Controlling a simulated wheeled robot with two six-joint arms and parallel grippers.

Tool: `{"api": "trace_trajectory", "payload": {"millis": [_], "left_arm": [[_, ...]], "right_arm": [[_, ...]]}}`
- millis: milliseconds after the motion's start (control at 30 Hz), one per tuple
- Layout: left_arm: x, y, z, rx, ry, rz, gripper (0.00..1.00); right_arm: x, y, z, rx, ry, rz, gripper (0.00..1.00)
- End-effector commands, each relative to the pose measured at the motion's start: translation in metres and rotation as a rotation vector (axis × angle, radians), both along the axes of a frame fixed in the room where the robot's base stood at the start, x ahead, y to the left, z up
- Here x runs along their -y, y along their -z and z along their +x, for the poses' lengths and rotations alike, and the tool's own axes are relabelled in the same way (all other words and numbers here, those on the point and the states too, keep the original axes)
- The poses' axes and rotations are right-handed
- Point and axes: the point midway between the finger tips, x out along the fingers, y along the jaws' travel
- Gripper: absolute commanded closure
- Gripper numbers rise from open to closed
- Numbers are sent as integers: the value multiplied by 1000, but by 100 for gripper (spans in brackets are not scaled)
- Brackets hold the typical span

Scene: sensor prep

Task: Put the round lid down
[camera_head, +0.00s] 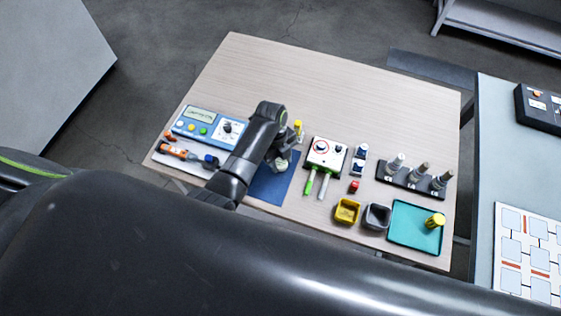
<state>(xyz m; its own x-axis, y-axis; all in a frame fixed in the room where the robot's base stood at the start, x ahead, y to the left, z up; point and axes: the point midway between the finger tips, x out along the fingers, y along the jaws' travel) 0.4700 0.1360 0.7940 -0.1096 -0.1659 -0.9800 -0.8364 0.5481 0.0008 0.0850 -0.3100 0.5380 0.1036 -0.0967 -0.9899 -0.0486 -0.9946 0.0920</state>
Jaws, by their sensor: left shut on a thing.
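My left gripper (284,157) is over the upper part of the dark blue mat (271,190), shut on a small pale round piece that looks like the round lid (282,164). The gripper and wrist hide much of the lid, and I cannot tell whether it touches anything below. My right gripper is not in view.
Left of the mat are a blue meter box (205,126) and an orange tool (180,151). A small yellow-topped item (298,127) stands close behind the gripper. To the right are a white control box (325,153), a yellow bin (346,211), a grey bin (376,217), a black rack (408,181) and a teal tray (408,232). The table's back is clear.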

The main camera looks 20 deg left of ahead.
Motion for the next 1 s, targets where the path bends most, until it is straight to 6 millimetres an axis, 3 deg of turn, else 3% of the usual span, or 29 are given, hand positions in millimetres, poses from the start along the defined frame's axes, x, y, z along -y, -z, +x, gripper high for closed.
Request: {"api": "trace_trajectory", "payload": {"millis": [167,567,600,733,1000], "left_arm": [[0,15,1,1,0,-1,74],[0,20,0,1,-1,0,74],[0,19,0,1,-1,0,56],[0,19,0,1,-1,0,39],[0,18,0,1,-1,0,39]], "right_arm": [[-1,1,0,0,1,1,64],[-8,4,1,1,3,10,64],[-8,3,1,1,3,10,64],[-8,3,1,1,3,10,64],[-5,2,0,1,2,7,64]]}}
